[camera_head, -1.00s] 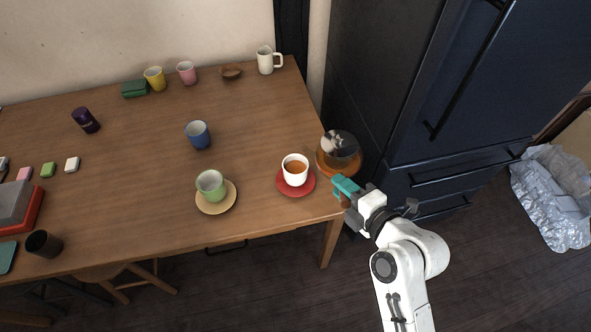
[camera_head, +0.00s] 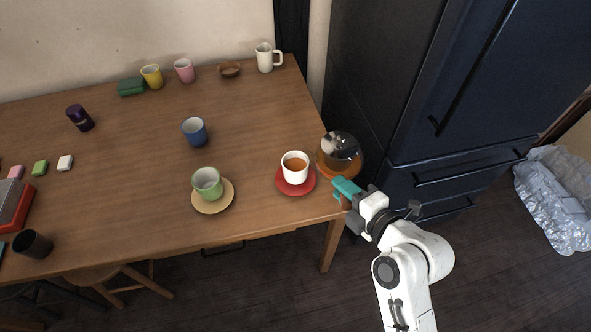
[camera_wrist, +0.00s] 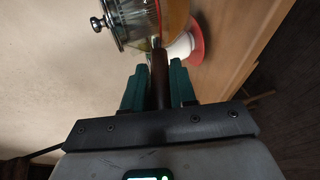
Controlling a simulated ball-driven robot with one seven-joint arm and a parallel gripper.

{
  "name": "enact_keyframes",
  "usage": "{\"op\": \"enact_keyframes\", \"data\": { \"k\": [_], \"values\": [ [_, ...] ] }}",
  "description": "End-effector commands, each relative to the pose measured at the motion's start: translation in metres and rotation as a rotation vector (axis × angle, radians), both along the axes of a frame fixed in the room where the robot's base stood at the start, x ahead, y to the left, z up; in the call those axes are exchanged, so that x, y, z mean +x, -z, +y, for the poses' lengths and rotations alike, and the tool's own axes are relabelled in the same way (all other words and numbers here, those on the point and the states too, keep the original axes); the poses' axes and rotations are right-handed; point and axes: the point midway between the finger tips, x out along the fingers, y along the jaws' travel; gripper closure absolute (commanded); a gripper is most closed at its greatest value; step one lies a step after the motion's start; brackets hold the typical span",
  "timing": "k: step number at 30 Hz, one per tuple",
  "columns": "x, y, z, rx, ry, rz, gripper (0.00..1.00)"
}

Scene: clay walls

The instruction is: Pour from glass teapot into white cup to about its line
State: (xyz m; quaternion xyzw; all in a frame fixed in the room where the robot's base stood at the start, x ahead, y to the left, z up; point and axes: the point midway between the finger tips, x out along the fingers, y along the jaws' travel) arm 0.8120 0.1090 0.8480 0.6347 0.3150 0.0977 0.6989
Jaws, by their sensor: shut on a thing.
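The glass teapot (camera_head: 340,152) holds amber liquid and hangs just beyond the table's right edge, to the right of the white cup. My gripper (camera_head: 345,188) is shut on the teapot's brown handle, which shows between the teal fingers in the wrist view (camera_wrist: 159,85). The glass body and metal-knobbed lid of the teapot (camera_wrist: 135,22) show at the top there. The white cup (camera_head: 295,174) stands upright on a red saucer (camera_head: 281,187) and has amber liquid in it. In the wrist view the cup (camera_wrist: 181,46) is partly hidden behind the teapot. I cannot make out a line on it.
A green cup (camera_head: 207,184) on a tan saucer (camera_head: 223,203) and a blue cup (camera_head: 195,132) stand left of the white cup. A white mug (camera_head: 264,58) is at the back. A dark refrigerator (camera_head: 385,100) rises close to the right of the teapot.

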Motion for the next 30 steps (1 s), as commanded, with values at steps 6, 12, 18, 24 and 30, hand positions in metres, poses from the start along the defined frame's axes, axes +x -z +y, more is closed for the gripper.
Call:
{"op": "enact_keyframes", "data": {
  "k": [6, 12, 18, 24, 30],
  "values": [
    [0.001, -0.025, 0.0, 0.001, 0.0, -0.004, 1.0],
    [0.0, -0.043, 0.0, 0.001, 0.001, -0.004, 1.0],
    [0.001, -0.059, 0.0, 0.0, 0.0, -0.005, 1.0],
    [0.0, -0.061, 0.0, 0.001, 0.001, -0.004, 1.0],
    [0.0, -0.061, 0.0, 0.001, 0.001, -0.003, 1.0]
  ]
}}
